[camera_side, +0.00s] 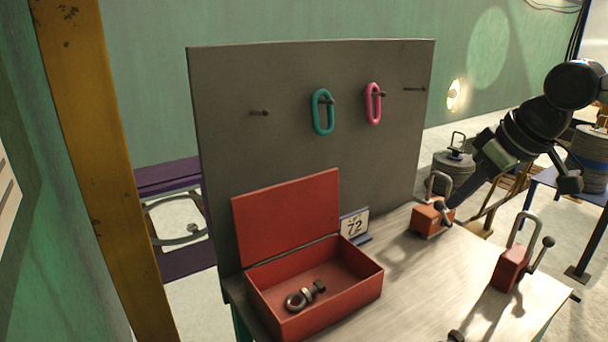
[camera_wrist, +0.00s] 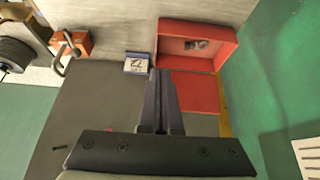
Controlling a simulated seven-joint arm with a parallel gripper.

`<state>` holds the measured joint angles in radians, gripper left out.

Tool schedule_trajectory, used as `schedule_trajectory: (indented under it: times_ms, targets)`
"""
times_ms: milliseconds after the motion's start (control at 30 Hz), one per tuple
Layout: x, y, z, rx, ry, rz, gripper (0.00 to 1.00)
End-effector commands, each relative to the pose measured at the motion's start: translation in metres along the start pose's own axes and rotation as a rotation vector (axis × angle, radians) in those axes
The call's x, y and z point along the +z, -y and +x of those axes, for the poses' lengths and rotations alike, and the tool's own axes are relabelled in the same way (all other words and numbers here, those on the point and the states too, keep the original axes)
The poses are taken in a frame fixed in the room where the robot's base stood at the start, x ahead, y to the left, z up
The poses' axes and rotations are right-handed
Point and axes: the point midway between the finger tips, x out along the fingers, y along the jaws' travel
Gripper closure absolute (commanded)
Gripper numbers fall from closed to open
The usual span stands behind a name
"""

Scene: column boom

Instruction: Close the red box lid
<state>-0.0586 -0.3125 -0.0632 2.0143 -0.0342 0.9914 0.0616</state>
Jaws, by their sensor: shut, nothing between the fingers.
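The red box (camera_side: 318,300) stands on the table with its red lid (camera_side: 287,213) open, tilted up near the grey panel. In the wrist view the box (camera_wrist: 228,45) is at the upper right and its lid (camera_wrist: 198,93) is below it. A metal shackle and bolt (camera_side: 305,295) lie inside the box. My gripper (camera_side: 454,203) is shut and empty, right of the box in the side view, apparently overlapping an orange block. In the wrist view its fingers (camera_wrist: 157,78) appear beside the lid's left edge; contact cannot be told.
A number card (camera_side: 354,224) stands beside the lid. The orange block with a handle (camera_side: 428,219) and a red one (camera_side: 510,268) stand to the right. The grey panel (camera_side: 300,150) behind holds pegs, a teal link (camera_side: 323,112) and a pink link (camera_side: 374,103).

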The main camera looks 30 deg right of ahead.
Motion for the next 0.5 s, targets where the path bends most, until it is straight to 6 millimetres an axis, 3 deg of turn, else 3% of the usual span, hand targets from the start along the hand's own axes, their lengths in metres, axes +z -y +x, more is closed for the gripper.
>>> schedule_trajectory:
  times_ms: [33,200,500]
  targets:
    - [-0.026,0.004,0.004,-0.001,0.0,-0.002,1.0]
    - [-0.104,0.017,0.019,-0.001,-0.011,-0.003,1.0]
    - [-0.218,0.05,0.075,0.0,-0.034,-0.001,1.0]
